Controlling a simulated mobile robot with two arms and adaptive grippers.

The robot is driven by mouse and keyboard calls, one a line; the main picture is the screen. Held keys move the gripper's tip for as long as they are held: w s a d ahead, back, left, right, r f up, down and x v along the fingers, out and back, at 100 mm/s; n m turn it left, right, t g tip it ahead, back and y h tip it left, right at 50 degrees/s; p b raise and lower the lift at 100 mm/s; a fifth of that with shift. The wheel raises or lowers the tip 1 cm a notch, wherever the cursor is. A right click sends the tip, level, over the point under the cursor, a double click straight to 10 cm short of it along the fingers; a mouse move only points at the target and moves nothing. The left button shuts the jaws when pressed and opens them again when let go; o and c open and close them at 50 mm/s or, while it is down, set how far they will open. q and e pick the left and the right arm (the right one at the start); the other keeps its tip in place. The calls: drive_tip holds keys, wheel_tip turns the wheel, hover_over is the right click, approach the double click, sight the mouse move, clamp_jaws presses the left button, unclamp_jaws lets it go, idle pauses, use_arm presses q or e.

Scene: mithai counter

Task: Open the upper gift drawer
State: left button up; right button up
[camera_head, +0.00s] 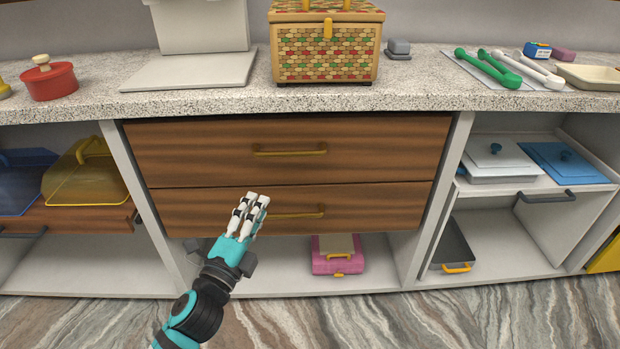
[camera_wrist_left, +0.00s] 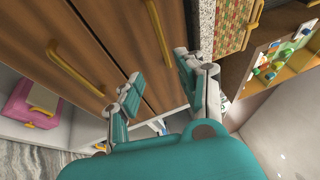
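The upper drawer (camera_head: 200,150) is a shut wood-grain front just under the counter, with a horizontal brass bar handle (camera_head: 290,150). The lower drawer (camera_head: 370,205) below it is also shut and has a similar handle (camera_head: 300,213). My left gripper (camera_head: 252,200) is in front of the lower drawer, left of its handle and below the upper handle. In the left wrist view the gripper's fingers (camera_wrist_left: 158,78) stand apart with nothing between them. The upper handle (camera_wrist_left: 158,30) shows beyond the fingertips there, and the lower handle (camera_wrist_left: 78,68) lies to the left. My right gripper is not in view.
On the speckled counter (camera_head: 420,85) stand a patterned basket (camera_head: 325,60), a red pot (camera_head: 48,80) and green and white utensils (camera_head: 490,68). A pink box (camera_head: 337,262) sits in the open shelf below the drawers. Open shelves flank the drawers.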

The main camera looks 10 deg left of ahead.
use_arm(q)
approach(288, 156)
drive_tip(key=w, duration=0.5)
drive_tip(key=w+r, duration=0.1)
drive_tip(key=w, duration=0.1)
drive_tip(key=w+d+b, duration=0.1)
drive_tip(key=w, duration=0.2)
drive_tip(key=shift+d+r, duration=0.1)
drive_tip(key=shift+r, duration=0.1)
drive_tip(key=shift+w+r, duration=0.1)
drive_tip(key=shift+w, duration=0.3)
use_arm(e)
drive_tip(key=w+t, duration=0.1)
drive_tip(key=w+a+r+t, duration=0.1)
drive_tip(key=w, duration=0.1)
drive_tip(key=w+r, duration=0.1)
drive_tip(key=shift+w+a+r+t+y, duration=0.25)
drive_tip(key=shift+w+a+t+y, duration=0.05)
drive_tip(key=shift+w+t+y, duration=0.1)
use_arm(q)
clamp_jaws()
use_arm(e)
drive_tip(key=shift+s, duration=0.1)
